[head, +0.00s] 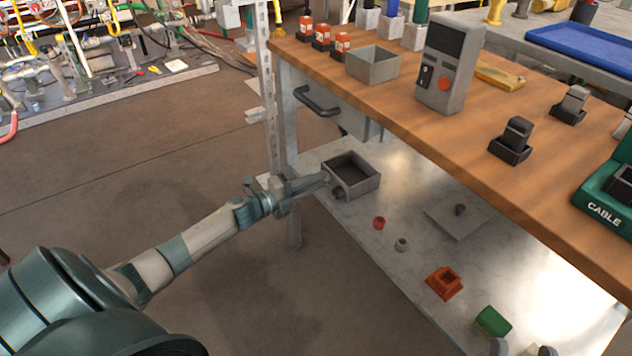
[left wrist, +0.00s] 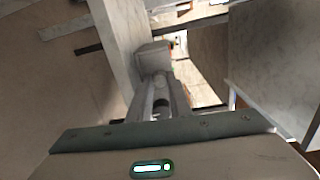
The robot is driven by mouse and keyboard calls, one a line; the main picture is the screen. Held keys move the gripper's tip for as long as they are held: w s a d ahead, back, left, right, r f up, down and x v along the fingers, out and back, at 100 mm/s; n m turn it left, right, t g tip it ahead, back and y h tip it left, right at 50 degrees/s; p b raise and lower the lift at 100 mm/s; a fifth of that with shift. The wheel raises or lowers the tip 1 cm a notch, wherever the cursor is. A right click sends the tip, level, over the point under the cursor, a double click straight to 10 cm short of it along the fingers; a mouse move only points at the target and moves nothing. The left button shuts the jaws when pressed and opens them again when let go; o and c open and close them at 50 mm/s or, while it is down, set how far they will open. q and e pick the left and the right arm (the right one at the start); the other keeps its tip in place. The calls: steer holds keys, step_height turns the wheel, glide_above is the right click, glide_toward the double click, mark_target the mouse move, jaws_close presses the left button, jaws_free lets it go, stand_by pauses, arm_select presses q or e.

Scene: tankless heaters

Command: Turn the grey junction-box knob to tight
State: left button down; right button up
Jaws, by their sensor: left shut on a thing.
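A grey open-topped junction box (head: 362,188) sits on the lower shelf, near its left end. Its dark grey round knob (head: 338,193) is on the side facing my arm. My left gripper (head: 328,182) reaches in from the left, with its fingertips at the knob and shut on it. In the left wrist view my gripper fingers (left wrist: 162,95) point at a grey block-like shape (left wrist: 153,57), and the contact is too small to make out. The knob's marking and its turn angle cannot be read. My right gripper is not in view.
The wooden tabletop (head: 420,115) overhangs the lower shelf (head: 410,270), and a table leg (head: 288,130) stands close behind my gripper. A red cap (head: 379,223), a small grey cap (head: 401,244) and an orange box (head: 444,283) lie on the shelf. Floor at left is clear.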

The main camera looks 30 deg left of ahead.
arm_select(q)
steer(key=c, duration=1.6)
jaws_free()
steer(key=shift+d, duration=0.1)
steer(key=shift+c, duration=0.2)
steer(key=shift+s, duration=0.1)
